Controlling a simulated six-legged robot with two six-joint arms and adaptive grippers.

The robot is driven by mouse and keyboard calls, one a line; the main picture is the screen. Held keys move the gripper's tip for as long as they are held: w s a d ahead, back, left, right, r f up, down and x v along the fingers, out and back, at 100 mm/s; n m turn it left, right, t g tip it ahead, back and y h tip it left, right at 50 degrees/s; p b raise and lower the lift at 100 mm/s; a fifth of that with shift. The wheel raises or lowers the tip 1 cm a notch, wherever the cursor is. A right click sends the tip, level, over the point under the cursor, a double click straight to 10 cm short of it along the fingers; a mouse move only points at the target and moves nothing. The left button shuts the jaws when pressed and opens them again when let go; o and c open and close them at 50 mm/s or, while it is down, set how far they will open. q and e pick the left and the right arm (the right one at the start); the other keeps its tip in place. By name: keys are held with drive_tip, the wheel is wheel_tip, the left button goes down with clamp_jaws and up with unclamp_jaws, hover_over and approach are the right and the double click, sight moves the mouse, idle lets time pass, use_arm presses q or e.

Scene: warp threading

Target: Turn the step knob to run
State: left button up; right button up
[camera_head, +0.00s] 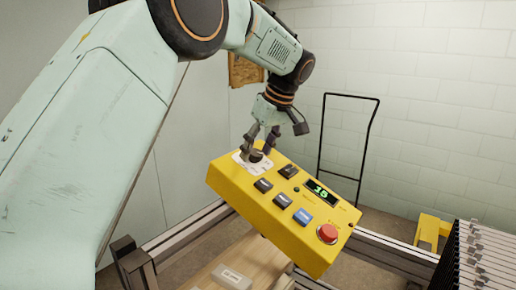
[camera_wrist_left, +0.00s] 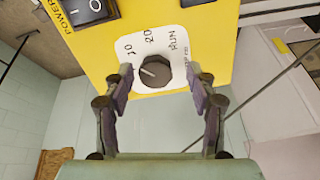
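The yellow control box (camera_head: 250,205) sits tilted in the middle of the head view. The step knob (camera_wrist_left: 155,72) is dark and round, on a white dial plate (camera_wrist_left: 140,48) marked 10, 20 and RUN. A pale pointer line shows on the knob, but I cannot tell exactly which mark it faces. My left gripper (camera_wrist_left: 160,85) is open, with one finger on each side of the knob and a gap to it. In the head view the left gripper (camera_head: 259,146) is over the dial plate and partly hides the knob. My right gripper is not in view.
The box also carries dark rocker switches, a blue button (camera_head: 302,217), a red button (camera_head: 328,233) and a green display (camera_head: 321,191) reading 15. Metal rails (camera_head: 380,250) run below. A rack of dark plates (camera_head: 485,255) stands at the right, and a black cart handle (camera_head: 348,98) behind.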

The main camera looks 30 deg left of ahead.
use_arm(q)
drive_tip(key=shift+c, duration=0.6)
drive_tip(key=shift+w+a+f, duration=0.25)
drive_tip(key=shift+w+f, duration=0.05)
drive_tip(key=shift+w, duration=0.1)
drive_tip(key=c, duration=0.5)
drive_tip(key=shift+r, duration=0.1)
drive_tip(key=c, duration=0.4)
